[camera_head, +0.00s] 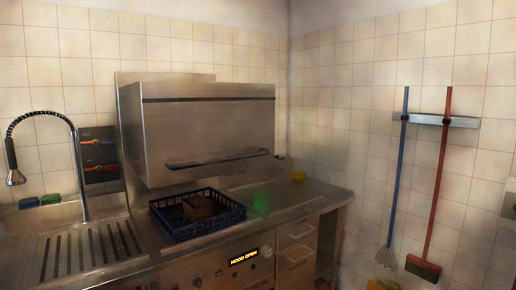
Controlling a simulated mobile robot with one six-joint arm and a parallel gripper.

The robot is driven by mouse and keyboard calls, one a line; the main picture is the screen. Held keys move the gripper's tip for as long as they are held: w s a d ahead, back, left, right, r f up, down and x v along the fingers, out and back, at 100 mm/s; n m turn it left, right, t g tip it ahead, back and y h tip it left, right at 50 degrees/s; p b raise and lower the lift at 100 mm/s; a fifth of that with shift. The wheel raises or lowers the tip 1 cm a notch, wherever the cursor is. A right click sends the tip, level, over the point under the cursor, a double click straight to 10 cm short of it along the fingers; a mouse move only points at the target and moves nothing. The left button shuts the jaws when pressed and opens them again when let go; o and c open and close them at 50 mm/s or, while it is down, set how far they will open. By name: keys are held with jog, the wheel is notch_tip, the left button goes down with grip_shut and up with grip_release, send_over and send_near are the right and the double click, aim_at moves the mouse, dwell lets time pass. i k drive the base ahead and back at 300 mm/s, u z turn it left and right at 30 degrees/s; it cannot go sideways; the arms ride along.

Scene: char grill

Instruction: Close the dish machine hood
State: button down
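The dish machine hood (208,128) is a large steel box, raised above the counter with an open gap beneath it. Its dark bar handle (216,159) runs along the lower front. A blue rack (182,229) sits on the machine bed below the hood and holds a brown item (198,207). The lit display (243,257) on the front panel reads "HOOD OPEN". My gripper is not in view.
A sink with a black spring-hose tap (40,115) and ridged drainboard (85,252) are at left. A green glow (262,203) and a yellow object (298,174) are on the right counter. A blue-handled mop (398,175) and red-handled broom (437,190) hang at right.

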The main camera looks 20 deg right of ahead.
aim_at(173, 133)
jog(key=z, duration=0.05)
jog(key=i, duration=1)
jog(key=u, duration=0.05)
